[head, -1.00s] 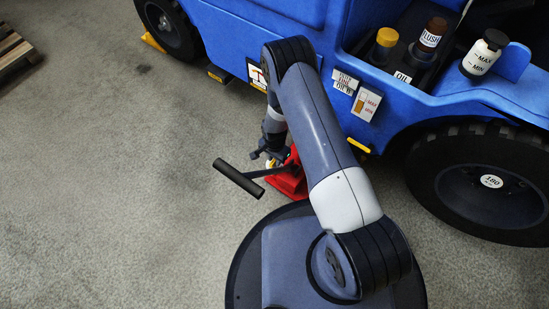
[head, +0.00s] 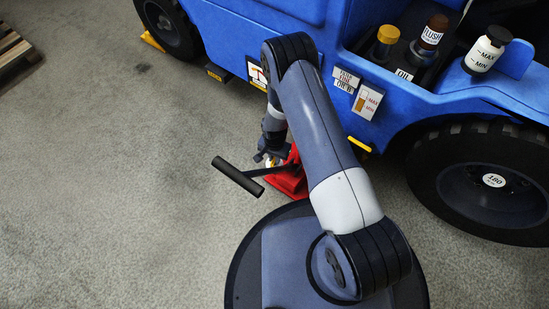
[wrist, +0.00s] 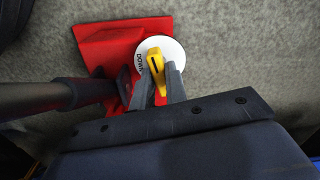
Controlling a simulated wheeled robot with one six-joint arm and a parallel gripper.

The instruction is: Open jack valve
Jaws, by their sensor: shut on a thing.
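The red jack (head: 290,180) stands on the floor beside the blue vehicle, partly hidden behind my arm. Its black handle (head: 238,177) sticks out to the left. In the wrist view the red jack body (wrist: 120,42) carries a white round dial (wrist: 172,48) with partly readable dark lettering. A yellow valve lever (wrist: 156,64) with a dark slot sits on the dial. My gripper (wrist: 160,82) has its two grey fingers on either side of the yellow lever and is shut on it. In the head view my gripper (head: 268,158) is low, beside the jack.
The jack handle (wrist: 40,99) runs close to the left of my gripper. The blue vehicle (head: 225,40) and its black wheel (head: 455,185) stand behind and to the right. Open concrete floor lies to the left, with a wooden pallet (head: 14,52) far off.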

